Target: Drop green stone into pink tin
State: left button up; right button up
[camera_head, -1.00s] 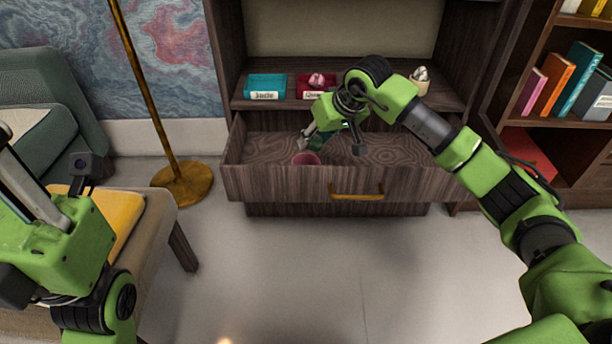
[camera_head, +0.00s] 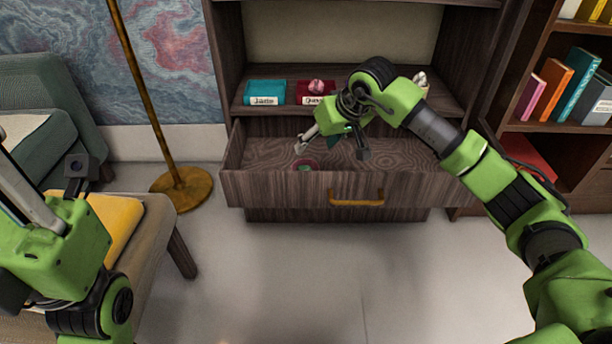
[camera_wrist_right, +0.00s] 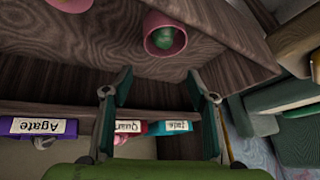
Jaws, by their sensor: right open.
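The pink tin (camera_head: 300,162) stands in the open drawer, towards its left front side. It also shows in the right wrist view (camera_wrist_right: 149,33), with the green stone (camera_wrist_right: 166,39) lying inside it. My left gripper (camera_head: 48,185) is at the left edge, partly cut off, far from the drawer.
On the shelf above the drawer are a teal box (camera_head: 265,92), a red box (camera_head: 311,88) with a pink stone (camera_head: 317,86), and a purple Agate box (camera_wrist_right: 60,128). Books (camera_head: 572,82) stand at right. A lamp (camera_head: 181,187) and chair (camera_head: 160,215) are at left.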

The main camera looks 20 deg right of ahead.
jog(key=v, duration=0.5)
jog(key=shift+s+r, duration=0.2)
jog(key=shift+r, duration=0.1)
